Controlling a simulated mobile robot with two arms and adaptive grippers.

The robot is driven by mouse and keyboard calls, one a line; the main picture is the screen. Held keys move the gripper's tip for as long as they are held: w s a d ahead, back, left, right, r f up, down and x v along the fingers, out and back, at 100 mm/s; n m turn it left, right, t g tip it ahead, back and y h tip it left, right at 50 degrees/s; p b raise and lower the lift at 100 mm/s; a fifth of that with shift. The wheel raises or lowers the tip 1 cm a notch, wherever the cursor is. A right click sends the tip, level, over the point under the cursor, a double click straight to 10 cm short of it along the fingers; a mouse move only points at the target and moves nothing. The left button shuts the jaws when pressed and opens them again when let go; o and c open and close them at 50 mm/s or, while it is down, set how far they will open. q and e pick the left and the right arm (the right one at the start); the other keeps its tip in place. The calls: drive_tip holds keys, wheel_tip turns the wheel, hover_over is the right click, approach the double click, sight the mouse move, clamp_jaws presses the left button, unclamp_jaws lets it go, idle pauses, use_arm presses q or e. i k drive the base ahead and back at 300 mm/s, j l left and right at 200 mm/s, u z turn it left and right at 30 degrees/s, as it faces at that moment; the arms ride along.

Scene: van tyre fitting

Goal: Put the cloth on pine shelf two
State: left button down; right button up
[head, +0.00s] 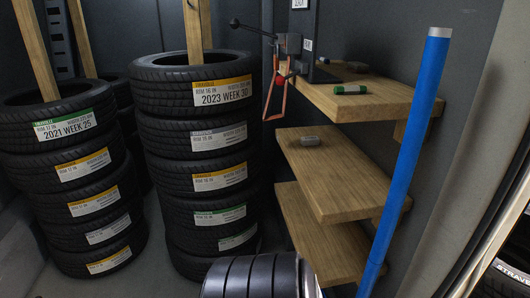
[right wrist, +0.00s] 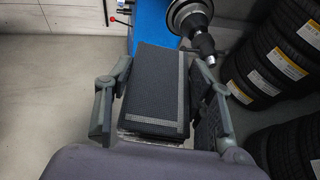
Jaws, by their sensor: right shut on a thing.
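A dark folded cloth (right wrist: 155,88) with light grey stripes along its edge is held between the fingers of my right gripper (right wrist: 160,92) in the right wrist view. The fingers press on its left and right sides. Neither the cloth nor my right gripper shows in the head view. Three pine shelves stand one above another at the right in the head view: the top shelf (head: 385,92), the middle shelf (head: 345,178) and the lower shelf (head: 325,240). I cannot read which is numbered two. My left gripper is not in view.
A blue pole (head: 405,150) stands before the shelves. Tyre stacks (head: 205,135) stand left.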

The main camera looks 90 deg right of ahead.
sight(332, 174)
drive_tip(key=i+l+z, duration=0.15)
drive_tip(key=z, duration=0.25)
drive_tip(key=i+z, duration=0.2)
drive_tip(key=z, duration=0.25)
drive_tip(key=i+z, duration=0.2)
drive_tip(key=z, duration=0.2)
drive_tip(key=i+z, duration=0.15)
drive_tip(key=z, duration=0.25)
drive_tip(key=i+j+z, duration=0.1)
drive_tip(key=z, duration=0.35)
drive_tip(key=i, duration=0.1)
